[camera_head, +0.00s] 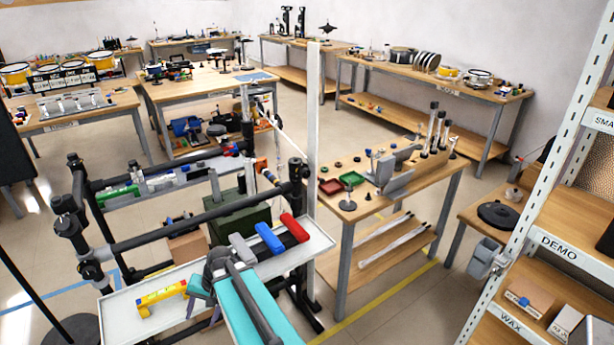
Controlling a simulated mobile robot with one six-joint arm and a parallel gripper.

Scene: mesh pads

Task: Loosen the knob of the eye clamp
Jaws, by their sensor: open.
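I cannot single out the eye clamp or its knob. Small fittings and dark joints show on the pipe frame (140,242), too small to name with certainty. A dark grey curved piece (218,259) with a long bar lies over a teal slab (252,310) at the bottom middle; the slab runs out of the lower edge.
A white tray (318,241) holds red (295,227), blue (269,237) and grey pieces. A yellow piece (160,296) lies left. A wooden bench (432,178) with bins stands behind; shelving (548,235) stands right. Floor is clear between benches.

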